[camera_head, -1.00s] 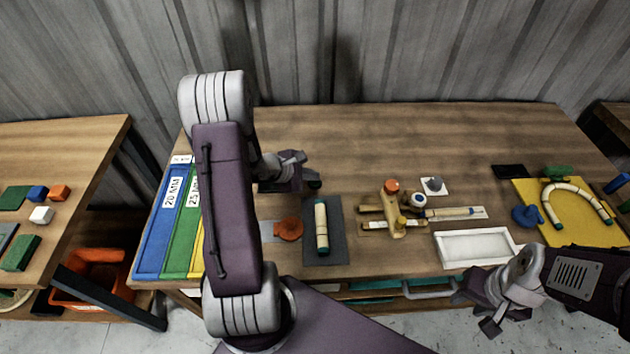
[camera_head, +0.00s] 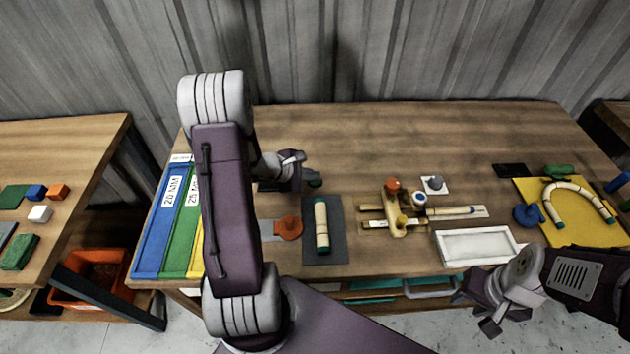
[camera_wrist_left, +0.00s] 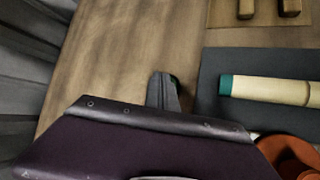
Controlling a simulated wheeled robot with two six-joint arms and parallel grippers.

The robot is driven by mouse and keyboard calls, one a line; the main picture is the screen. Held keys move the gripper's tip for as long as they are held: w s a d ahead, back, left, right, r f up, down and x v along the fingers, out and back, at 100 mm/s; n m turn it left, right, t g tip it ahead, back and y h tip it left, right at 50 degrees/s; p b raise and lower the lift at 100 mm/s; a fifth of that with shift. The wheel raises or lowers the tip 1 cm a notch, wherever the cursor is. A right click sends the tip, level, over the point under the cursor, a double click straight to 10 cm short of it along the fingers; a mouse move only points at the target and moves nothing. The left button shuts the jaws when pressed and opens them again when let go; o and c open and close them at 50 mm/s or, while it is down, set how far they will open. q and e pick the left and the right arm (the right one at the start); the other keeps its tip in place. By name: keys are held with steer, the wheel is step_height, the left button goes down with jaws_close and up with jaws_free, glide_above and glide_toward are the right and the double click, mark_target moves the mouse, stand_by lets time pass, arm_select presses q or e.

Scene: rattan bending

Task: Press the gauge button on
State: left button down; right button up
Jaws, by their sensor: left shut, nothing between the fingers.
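My left gripper (camera_head: 306,177) is shut and empty, low over the back left of the table, its fingers pointing right. It also shows in the left wrist view (camera_wrist_left: 164,90). A wooden jig (camera_head: 397,210) with an orange knob on top stands mid-table. My right gripper (camera_head: 480,306) hangs past the front right edge, its jaw state unclear.
A dark mat (camera_head: 338,249) with a pale green-ended rod (camera_head: 321,226) lies front of the left gripper, beside an orange round piece (camera_head: 290,228). A white tray (camera_head: 441,250) and yellow board (camera_head: 590,237) are to the right. The back middle of the table is clear.

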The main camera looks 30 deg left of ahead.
mark_target(312, 182)
arm_select(q)
steer(key=shift+f, duration=0.3)
steer(key=shift+r, duration=0.45)
steer(key=shift+r+p, duration=1.95)
steer(key=shift+r, duration=1.15)
steer(key=shift+f, duration=0.1)
